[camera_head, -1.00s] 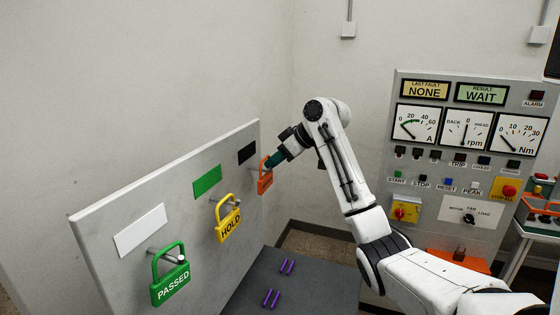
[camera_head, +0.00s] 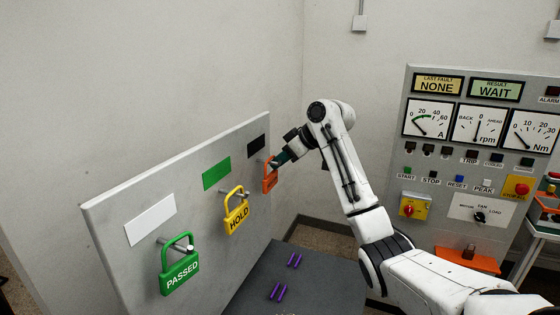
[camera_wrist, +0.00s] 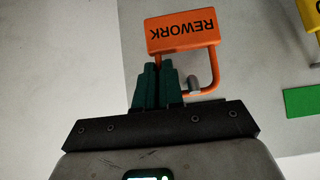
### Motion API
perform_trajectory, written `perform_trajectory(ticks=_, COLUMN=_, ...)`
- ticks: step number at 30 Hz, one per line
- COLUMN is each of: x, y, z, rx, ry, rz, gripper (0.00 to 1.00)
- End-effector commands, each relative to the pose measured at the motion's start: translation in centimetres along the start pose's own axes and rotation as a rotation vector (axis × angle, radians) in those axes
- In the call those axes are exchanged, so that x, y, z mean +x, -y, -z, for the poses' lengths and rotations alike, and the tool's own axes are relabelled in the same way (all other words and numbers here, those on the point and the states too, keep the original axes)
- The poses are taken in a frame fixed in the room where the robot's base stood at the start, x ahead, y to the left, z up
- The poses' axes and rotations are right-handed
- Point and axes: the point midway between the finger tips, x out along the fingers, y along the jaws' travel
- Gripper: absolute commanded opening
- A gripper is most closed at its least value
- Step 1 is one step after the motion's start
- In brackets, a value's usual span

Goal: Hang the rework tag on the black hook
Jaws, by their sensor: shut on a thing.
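The orange rework tag (camera_head: 270,178) is at the far right end of the grey board, below the black label (camera_head: 256,146). My gripper (camera_head: 277,161) is shut on the tag's shackle. In the wrist view the tag (camera_wrist: 183,33) shows its REWORK text upside down, and the dark green fingers (camera_wrist: 158,78) are closed on one side of the shackle. A grey peg end (camera_wrist: 194,88) shows at the shackle's opening. I cannot tell whether the shackle is around the peg or in front of it. In the head view the tag and fingers hide this hook.
The yellow HOLD tag (camera_head: 236,213) and green PASSED tag (camera_head: 179,270) hang on pegs to the left, under a green label (camera_head: 216,174) and a white label (camera_head: 150,221). A dark surface (camera_head: 325,284) with purple pieces (camera_head: 278,292) lies below. A gauge panel (camera_head: 400,150) stands right.

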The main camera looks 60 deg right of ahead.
Motion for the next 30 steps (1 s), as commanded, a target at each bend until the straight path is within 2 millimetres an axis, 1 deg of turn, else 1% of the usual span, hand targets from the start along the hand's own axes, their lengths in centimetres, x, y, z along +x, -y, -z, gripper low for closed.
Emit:
perform_trajectory(ticks=6, x=-0.02, y=0.00, z=0.03, rx=0.000, ry=0.000, rz=0.000, gripper=0.00)
perform_trajectory(ticks=7, x=-0.02, y=0.00, z=0.03, rx=0.000, ry=0.000, rz=0.000, gripper=0.08)
perform_trajectory(ticks=16, x=-0.01, y=0.02, z=0.02, rx=-0.001, ry=0.000, rz=0.000, gripper=0.37)
perform_trajectory(ticks=26, x=0.05, y=0.14, z=0.00, rx=-0.002, ry=0.002, rz=0.004, gripper=0.37)
perform_trajectory(ticks=30, x=-0.53, y=0.12, z=0.01, rx=-0.003, ry=0.000, rz=0.003, gripper=0.37)
